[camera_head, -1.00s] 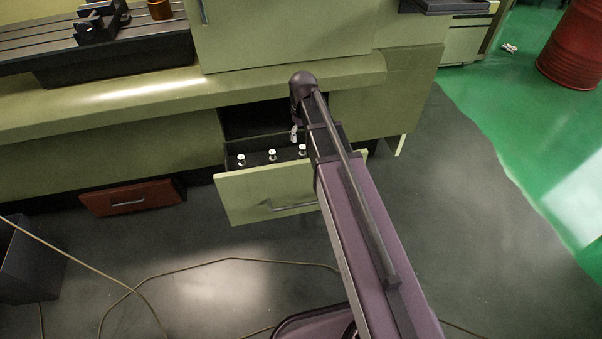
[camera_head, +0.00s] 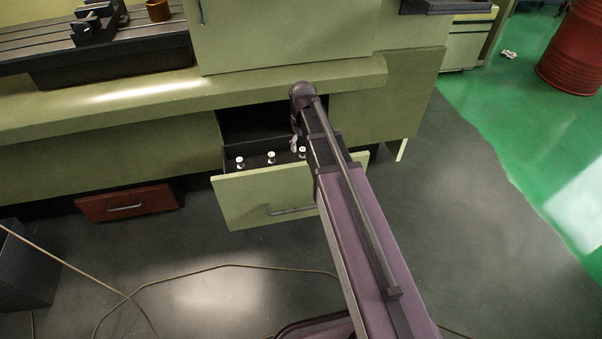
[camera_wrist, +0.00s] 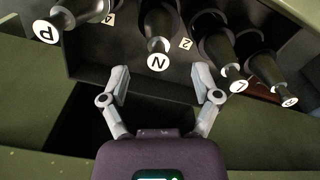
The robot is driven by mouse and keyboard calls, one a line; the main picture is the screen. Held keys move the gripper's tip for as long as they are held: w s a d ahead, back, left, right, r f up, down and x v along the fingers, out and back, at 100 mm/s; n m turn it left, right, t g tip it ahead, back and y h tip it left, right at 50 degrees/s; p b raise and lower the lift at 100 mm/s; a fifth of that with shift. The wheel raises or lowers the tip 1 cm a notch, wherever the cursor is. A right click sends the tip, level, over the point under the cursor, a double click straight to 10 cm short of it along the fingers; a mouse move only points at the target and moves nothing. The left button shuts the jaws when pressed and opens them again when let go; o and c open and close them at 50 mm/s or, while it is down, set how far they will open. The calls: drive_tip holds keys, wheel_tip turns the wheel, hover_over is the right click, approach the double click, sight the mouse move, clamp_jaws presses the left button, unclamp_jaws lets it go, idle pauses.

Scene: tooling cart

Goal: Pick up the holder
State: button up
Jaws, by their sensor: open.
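Several dark holders with white round lettered ends stand in the open drawer. In the wrist view, the N holder (camera_wrist: 158,46) is at the top middle, the P holder (camera_wrist: 62,19) at upper left, the L holder (camera_wrist: 228,62) to the right, and another holder (camera_wrist: 272,76) at far right, its letter unclear. In the head view, three white ends show, one at the left (camera_head: 240,162), one in the middle (camera_head: 271,158) and one by my arm (camera_head: 302,152). My gripper (camera_wrist: 160,76) is open and empty, its fingertips apart on either side below the N end. It also shows over the drawer (camera_head: 294,143).
The green drawer front (camera_head: 262,198) stands pulled out below the cart's overhanging ledge (camera_head: 290,79). A red drawer (camera_head: 128,203) is at the left. Number tags 4 and 2 (camera_wrist: 185,43) sit beside holders. Cables (camera_head: 225,266) lie on the floor.

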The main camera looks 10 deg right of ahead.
sight(303, 149)
drive_tip(key=shift+w+f+b, duration=0.15)
drive_tip(key=shift+f+b, duration=2.4)
drive_tip(key=shift+f, duration=0.05)
clamp_jaws()
